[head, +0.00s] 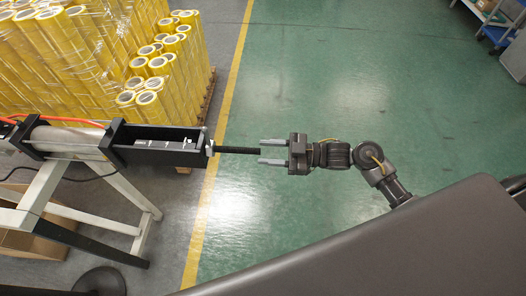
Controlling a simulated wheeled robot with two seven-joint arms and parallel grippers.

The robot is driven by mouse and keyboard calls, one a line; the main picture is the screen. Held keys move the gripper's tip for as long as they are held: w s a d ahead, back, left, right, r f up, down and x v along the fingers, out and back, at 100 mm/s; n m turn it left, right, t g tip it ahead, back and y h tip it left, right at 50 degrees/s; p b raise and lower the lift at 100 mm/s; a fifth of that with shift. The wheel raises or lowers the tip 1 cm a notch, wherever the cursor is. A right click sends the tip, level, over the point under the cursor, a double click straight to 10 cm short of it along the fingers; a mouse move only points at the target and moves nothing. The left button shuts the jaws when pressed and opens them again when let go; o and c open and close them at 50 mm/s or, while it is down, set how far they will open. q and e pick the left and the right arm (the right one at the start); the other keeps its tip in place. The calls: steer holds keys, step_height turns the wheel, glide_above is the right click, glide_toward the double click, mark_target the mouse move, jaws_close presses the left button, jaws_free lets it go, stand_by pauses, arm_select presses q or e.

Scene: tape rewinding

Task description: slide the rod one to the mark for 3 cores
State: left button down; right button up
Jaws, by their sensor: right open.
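The black rod (236,150) sticks out to the right from the end of the rewinding machine's black housing (160,133). My right gripper (261,151) is open and points left. Its two fingers lie on either side of the rod's free end, one above and one below it in the picture, with gaps showing. Small pale marks show on the grey block inside the housing, too small to read. No cores can be made out on the rod. My left gripper is out of view.
Yellow tape rolls (150,72) stand stacked on a pallet behind the machine. The machine rests on a pale-legged stand (110,222). A cardboard box (30,235) sits under it at the left. Green floor (330,70) is clear around my right arm. A shelf or cart stands at the top right.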

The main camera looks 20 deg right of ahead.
steer(key=b+v, duration=0.2)
steer(key=v, duration=0.7)
